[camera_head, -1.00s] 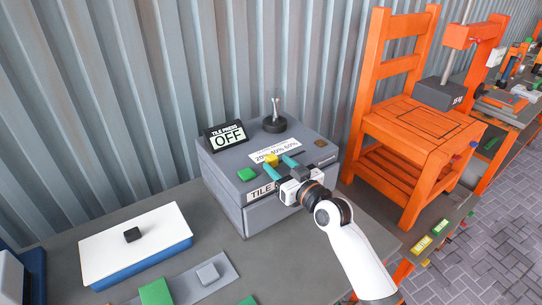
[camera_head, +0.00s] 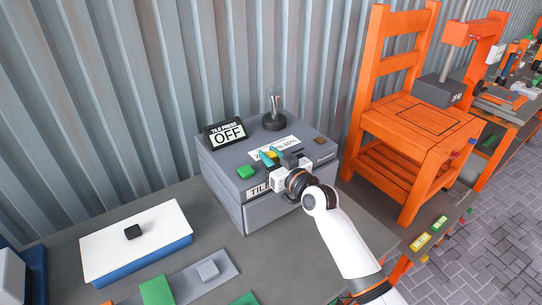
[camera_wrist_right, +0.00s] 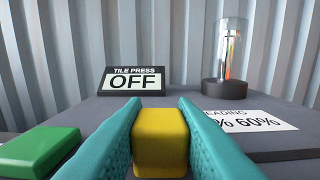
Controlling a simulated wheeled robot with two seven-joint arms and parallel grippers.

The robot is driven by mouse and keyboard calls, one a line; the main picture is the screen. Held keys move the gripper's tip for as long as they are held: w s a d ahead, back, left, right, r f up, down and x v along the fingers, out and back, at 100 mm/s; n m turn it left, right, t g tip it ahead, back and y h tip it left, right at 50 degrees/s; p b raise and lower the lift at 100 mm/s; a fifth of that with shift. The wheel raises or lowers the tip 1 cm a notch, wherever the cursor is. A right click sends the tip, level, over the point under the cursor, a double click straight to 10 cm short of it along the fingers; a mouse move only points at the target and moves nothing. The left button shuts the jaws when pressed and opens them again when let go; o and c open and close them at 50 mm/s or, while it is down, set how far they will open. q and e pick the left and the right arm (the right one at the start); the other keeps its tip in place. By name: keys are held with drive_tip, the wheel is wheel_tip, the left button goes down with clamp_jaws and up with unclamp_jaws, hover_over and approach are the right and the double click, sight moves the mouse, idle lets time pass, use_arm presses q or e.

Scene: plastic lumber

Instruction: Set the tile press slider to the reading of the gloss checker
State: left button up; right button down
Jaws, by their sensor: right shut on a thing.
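The tile press (camera_head: 285,213) is a grey box on the bench in the head view. Its display (camera_head: 228,136) reads OFF, and the same display shows in the right wrist view (camera_wrist_right: 135,80). A yellow slider knob (camera_wrist_right: 160,140) sits between the teal fingers of my right gripper (camera_head: 272,156), which is shut on it. A white scale label (camera_head: 281,148) lies behind the knob, with 60% readable in the wrist view and the rest partly hidden by my gripper. A green button (camera_head: 246,172) is left of the knob. My left gripper is not in view. No gloss checker can be identified for sure.
A dark round base with a clear cylinder (camera_head: 273,121) stands on the press's back edge. A white-topped blue block (camera_head: 120,250) with a black piece lies on the bench at left. An orange chair-like frame (camera_head: 410,125) stands at right. Corrugated wall is close behind.

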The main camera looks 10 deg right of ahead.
sight(286, 150)
drive_tip(key=shift+w+d+f+b, duration=0.1)
drive_tip(key=shift+d+f+b, duration=0.05)
drive_tip(key=shift+d+b, duration=0.15)
drive_tip(key=d+b, duration=0.1)
drive_tip(key=w+d+b, duration=0.1)
drive_tip(key=d+b, duration=0.1)
drive_tip(key=shift+w+d+f, duration=0.1)
drive_tip(key=shift+w, duration=0.1)
drive_tip(key=shift+w+d+r, duration=0.2)
drive_tip(key=shift+d, duration=0.3)
drive_tip(key=shift+a, duration=0.1)
drive_tip(key=c, duration=1.2)
unclamp_jaws()
drive_tip(key=shift+o, duration=0.2)
drive_tip(key=b+v, duration=0.1)
drive_tip(key=v, duration=1.1)
drive_tip(key=shift+b, duration=0.35)
